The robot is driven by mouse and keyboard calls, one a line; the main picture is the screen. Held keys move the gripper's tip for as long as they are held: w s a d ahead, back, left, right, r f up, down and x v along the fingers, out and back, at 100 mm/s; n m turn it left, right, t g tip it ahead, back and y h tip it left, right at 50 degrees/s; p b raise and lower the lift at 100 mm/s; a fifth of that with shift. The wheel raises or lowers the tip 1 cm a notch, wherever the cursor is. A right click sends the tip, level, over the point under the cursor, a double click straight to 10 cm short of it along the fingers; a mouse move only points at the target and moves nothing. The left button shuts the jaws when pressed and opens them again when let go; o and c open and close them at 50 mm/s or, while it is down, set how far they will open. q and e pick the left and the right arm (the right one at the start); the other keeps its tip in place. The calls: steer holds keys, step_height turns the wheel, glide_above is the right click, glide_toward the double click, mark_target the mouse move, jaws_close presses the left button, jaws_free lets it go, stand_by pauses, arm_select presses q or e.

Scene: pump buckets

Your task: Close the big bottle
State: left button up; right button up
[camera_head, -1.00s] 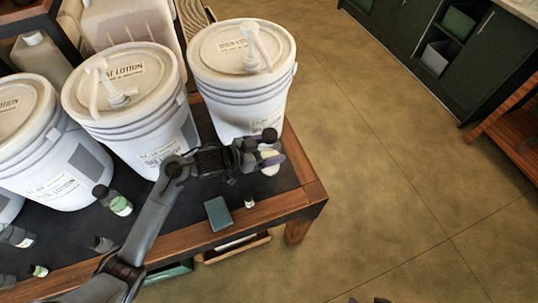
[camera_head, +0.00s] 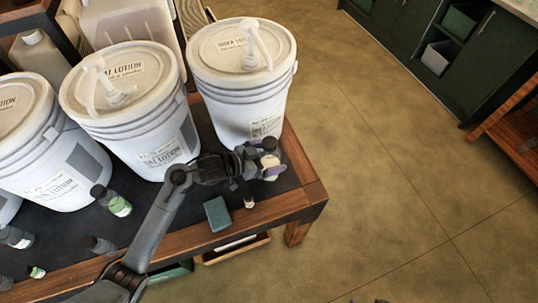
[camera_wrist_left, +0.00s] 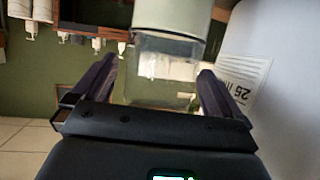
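My left gripper (camera_head: 264,160) is over the front right part of the black-topped table, in front of the right-hand bucket. A pale bottle (camera_head: 271,160) shows at its fingers, mostly covered by them. In the left wrist view the gripper (camera_wrist_left: 155,82) is open, with one finger on each side of the bottle (camera_wrist_left: 168,62). The bottle has a wide whitish part and a narrower clear part. A gap shows at the left finger; I cannot tell whether the right finger touches. No separate lid is clear. Only dark tips, possibly of my right gripper (camera_head: 367,300), show at the bottom edge.
White lotion buckets with pumps, including the right one (camera_head: 240,85) and middle one (camera_head: 125,110), stand behind. A teal box (camera_head: 218,213), a small dark-capped bottle (camera_head: 249,201) and a green bottle (camera_head: 112,201) are on the table (camera_head: 300,200). Floor to the right is clear.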

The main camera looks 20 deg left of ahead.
arm_select(q)
steer(key=shift+r, duration=0.2)
steer(key=shift+s+a+r, duration=0.1)
steer(key=shift+s+a, duration=0.1)
steer(key=p+v, duration=0.2)
steer(key=v, duration=0.9)
steer(key=shift+a+r, duration=0.15)
steer(key=shift+r, duration=0.05)
steer(key=shift+s, duration=0.1)
steer(key=s+d+f+n+g+y, duration=0.1)
steer(key=s+f+n+g+y, duration=0.1)
steer(key=s, duration=0.8)
steer(key=s+d+f+n+g+y, duration=0.1)
steer(key=s+f+n+g+y, duration=0.2)
steer(key=s, duration=0.7)
step_height(320, 180, down, 3)
steer(key=g+y, duration=0.2)
steer(key=y, duration=0.1)
steer(key=shift+s+n, duration=0.3)
steer(key=shift+s, duration=0.05)
